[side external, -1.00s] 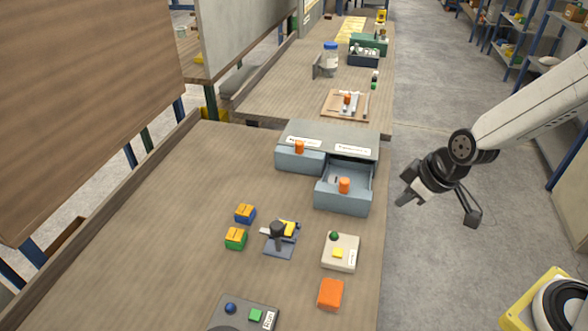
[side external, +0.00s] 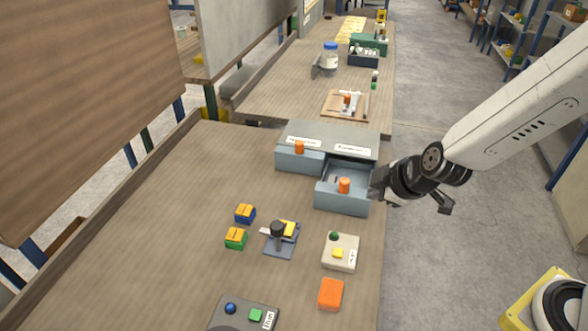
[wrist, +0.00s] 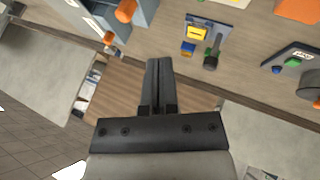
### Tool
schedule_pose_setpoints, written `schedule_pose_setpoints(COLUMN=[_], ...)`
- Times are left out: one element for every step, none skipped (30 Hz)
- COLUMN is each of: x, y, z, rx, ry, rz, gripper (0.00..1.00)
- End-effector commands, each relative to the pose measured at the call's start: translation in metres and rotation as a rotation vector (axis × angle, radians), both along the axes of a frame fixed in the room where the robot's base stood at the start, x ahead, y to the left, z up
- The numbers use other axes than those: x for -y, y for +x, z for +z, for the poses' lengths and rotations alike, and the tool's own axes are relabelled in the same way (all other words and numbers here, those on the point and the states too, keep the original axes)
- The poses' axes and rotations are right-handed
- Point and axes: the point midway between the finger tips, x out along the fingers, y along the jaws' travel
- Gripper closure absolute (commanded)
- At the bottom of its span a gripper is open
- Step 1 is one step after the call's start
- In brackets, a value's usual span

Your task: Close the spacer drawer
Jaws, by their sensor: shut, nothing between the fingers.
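A grey-blue two-drawer unit (side external: 330,140) stands at the far right part of the table. Its right drawer (side external: 343,198) is pulled open and has an orange knob (side external: 344,185) on its front. Its left drawer (side external: 299,161) looks shut and also has an orange knob (side external: 299,147). The label print is too small to read. My gripper (side external: 376,190) is at the right side of the open drawer, close to its wall; I cannot tell if they touch. In the wrist view, my gripper's fingers (wrist: 159,66) are together and empty, with an orange knob (wrist: 126,11) at the upper left.
Blue and green blocks with yellow-orange tops (side external: 240,227), a small lever device (side external: 282,238), a pale button box (side external: 340,252) and an orange block (side external: 331,294) lie nearer on the table. A second table (side external: 280,85) stands behind. The table's left part is clear.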

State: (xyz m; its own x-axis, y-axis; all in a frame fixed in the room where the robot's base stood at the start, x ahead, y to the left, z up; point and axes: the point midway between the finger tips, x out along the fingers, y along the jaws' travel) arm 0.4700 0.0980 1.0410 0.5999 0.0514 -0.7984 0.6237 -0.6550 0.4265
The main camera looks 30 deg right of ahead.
Motion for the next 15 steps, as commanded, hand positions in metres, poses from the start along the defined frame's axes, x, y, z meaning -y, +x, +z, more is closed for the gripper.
schedule_pose_setpoints(x=[0.000, 0.000, 0.000, 0.000, 0.000, 0.000, 0.000, 0.000, 0.000, 0.000, 0.000, 0.000, 0.000, 0.000, -0.001], y=[0.000, 0.001, 0.001, 0.001, 0.002, 0.003, 0.003, 0.004, 0.005, 0.006, 0.007, 0.008, 0.009, 0.010, 0.012], z=[0.000, -0.001, -0.001, -0.002, -0.002, -0.003, -0.004, -0.005, -0.007, -0.008, -0.009, -0.011, -0.012, -0.014, -0.015], rx=[0.000, -0.001, -0.001, -0.001, -0.001, -0.001, -0.001, -0.002, -0.003, -0.002, -0.002, -0.002, -0.002, -0.002, -0.001], ry=[0.000, -0.001, 0.000, 0.001, 0.001, -0.001, -0.001, -0.001, -0.001, -0.001, -0.001, -0.002, -0.001, -0.002, -0.001], rz=[0.000, 0.000, -0.001, -0.002, -0.002, -0.001, -0.001, -0.003, -0.001, -0.002, -0.002, -0.001, -0.002, -0.001, -0.001], gripper=[1.00, 1.00, 1.00, 1.00, 1.00, 1.00, 1.00, 1.00, 1.00, 1.00, 1.00, 1.00, 1.00, 1.00, 1.00])
